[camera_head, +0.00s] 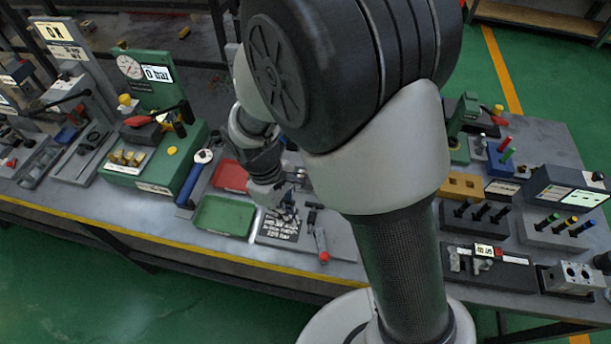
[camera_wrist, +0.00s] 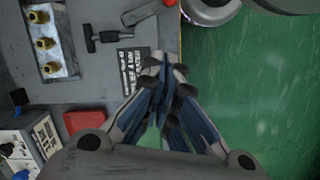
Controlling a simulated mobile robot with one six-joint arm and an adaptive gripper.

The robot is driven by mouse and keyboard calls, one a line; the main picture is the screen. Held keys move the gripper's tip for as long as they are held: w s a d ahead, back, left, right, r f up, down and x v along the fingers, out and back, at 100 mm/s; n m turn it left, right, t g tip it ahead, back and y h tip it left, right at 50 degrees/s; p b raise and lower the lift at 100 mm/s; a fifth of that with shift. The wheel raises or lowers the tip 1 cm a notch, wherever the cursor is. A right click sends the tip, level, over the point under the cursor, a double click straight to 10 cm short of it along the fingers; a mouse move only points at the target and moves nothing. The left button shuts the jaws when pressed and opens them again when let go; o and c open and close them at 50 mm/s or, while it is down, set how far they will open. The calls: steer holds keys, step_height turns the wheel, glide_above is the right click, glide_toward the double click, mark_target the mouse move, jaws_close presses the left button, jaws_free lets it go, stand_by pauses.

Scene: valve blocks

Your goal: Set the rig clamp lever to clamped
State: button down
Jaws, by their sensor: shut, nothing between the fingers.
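The green test rig (camera_head: 175,150) stands on the left part of the bench, with a round gauge (camera_head: 130,67) and a display reading 0 bar (camera_head: 158,74). A lever with a red part (camera_head: 138,121) and a dark arm lies across its top; I cannot tell for certain whether this is the clamp lever or which setting it has. My gripper (camera_head: 287,212) is to the right of the rig, over the bench near a dark lettered plate (camera_head: 277,232). In the wrist view my gripper (camera_wrist: 167,62) is shut and empty, its fingertips beside the lettered plate (camera_wrist: 128,68).
A green tray (camera_head: 224,216), a red tray (camera_head: 231,176) and a blue wrench-like tool (camera_head: 189,188) lie between rig and gripper. A black T-shaped tool (camera_wrist: 105,37) and brass fittings (camera_wrist: 45,42) show in the wrist view. My arm hides the bench's middle.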

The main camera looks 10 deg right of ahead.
steer(key=shift+a+f+n, duration=0.2)
steer(key=shift+f+n, duration=0.1)
steer(key=shift+f, duration=0.3)
steer(key=shift+s, duration=0.1)
steer(key=b, duration=0.4)
glide_above(322, 243)
steer(key=s+a, duration=0.2)
steer(key=a, duration=0.2)
steer(key=shift+w+a+f+x, duration=0.15)
steer(key=shift+a+x, duration=0.15)
steer(key=shift+x, duration=1.4)
steer(key=shift+w+a+x, duration=0.2)
steer(key=shift+a+x, duration=0.1)
steer(key=shift+x, duration=1.45)
steer(key=shift+w+a+f+x, duration=0.15)
steer(key=shift+a+x, duration=0.15)
steer(key=shift+x, duration=1.4)
steer(key=shift+r, duration=0.1)
